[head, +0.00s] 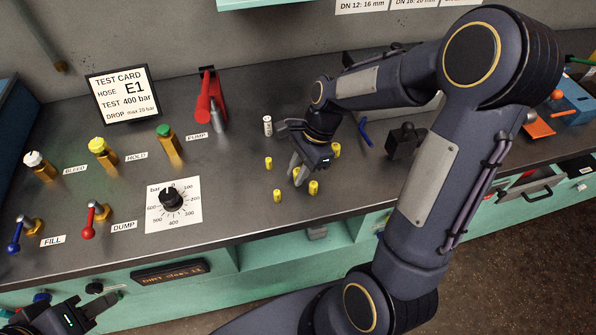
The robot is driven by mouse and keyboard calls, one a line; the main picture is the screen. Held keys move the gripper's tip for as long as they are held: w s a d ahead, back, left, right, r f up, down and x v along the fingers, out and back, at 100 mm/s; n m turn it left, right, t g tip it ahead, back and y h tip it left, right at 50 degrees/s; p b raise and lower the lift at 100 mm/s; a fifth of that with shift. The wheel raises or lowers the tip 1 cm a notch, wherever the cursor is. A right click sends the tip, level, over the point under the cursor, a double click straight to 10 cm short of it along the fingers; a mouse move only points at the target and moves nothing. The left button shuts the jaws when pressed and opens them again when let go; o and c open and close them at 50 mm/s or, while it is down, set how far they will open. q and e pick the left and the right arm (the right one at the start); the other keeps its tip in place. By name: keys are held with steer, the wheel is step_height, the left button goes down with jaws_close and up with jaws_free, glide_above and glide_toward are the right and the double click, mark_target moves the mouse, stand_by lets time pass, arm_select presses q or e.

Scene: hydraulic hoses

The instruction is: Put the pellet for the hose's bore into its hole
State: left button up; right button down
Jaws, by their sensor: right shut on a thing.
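Several small yellow pellets stand on the dark bench top: one at the left (268,162), one at the front (277,195), one at the front right (314,187) and one at the back right (336,150). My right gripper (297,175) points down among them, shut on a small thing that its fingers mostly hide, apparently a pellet. The front right pellet is close beside its fingers. My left gripper (108,302) is low at the bottom left, in front of the bench, far from the pellets; its jaw gap is unclear. I cannot make out the hole or the hose.
A small white cylinder (267,125) stands behind the pellets. A test card (123,94) reads hose E1, 400 bar. A red pump handle (211,98), valves and a black dial knob (171,199) occupy the left. My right arm covers much of the bench's right side.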

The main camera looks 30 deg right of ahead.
steer(key=shift+r, duration=0.5)
steer(key=s+a+r, duration=0.7)
steer(key=s+r, duration=0.4)
steer(key=s, duration=0.1)
steer(key=shift+s+r, duration=0.15)
steer(key=shift+r, duration=0.15)
